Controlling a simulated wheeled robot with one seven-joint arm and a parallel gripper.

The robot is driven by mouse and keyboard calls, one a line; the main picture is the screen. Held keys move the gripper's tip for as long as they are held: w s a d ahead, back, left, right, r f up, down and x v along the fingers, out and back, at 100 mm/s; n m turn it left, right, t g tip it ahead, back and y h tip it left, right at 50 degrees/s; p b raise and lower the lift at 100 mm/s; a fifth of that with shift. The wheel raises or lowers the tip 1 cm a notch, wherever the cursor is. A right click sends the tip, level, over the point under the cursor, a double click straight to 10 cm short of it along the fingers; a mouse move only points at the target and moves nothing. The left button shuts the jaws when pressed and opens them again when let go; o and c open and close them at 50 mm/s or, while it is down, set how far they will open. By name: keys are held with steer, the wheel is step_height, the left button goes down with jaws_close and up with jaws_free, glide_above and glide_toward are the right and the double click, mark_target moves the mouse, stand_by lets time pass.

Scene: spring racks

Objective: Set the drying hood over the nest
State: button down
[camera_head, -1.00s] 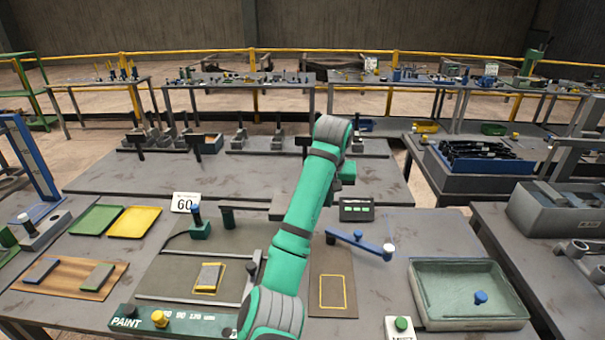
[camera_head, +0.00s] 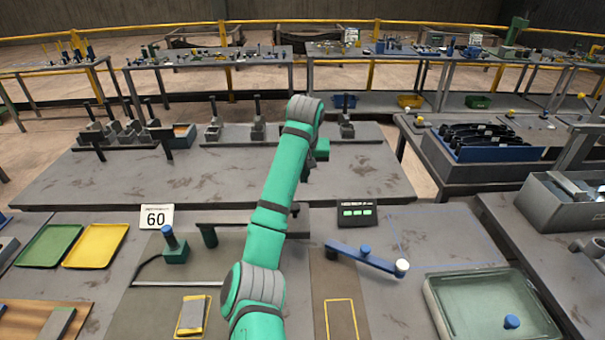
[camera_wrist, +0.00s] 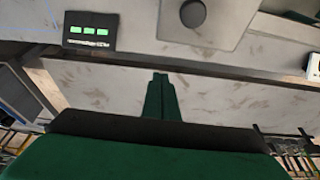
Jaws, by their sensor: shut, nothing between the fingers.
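My gripper (camera_wrist: 160,85) shows as two green fingers pressed together, empty, over the gap by the bench edge. In the head view my arm hides most of it. A greenish see-through box (camera_head: 490,309) with a blue knob (camera_head: 511,321) stands at the lower right; it may be the drying hood, but I cannot tell for sure. A yellow-outlined rectangle (camera_head: 341,320) on a brown mat, right of my arm, may be the nest. My gripper is far from the box.
A blue lever (camera_head: 365,258) with a white end lies between mat and box. A small display (camera_head: 357,215) with green lights stands behind it. The wrist view shows a grey plate (camera_wrist: 222,20) with a dark knob.

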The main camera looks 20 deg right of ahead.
step_height(320, 180, down, 6)
steer(key=s, duration=0.2)
steer(key=shift+a, duration=0.25)
stand_by(0.3)
steer(key=shift+f, duration=0.15)
stand_by(0.3)
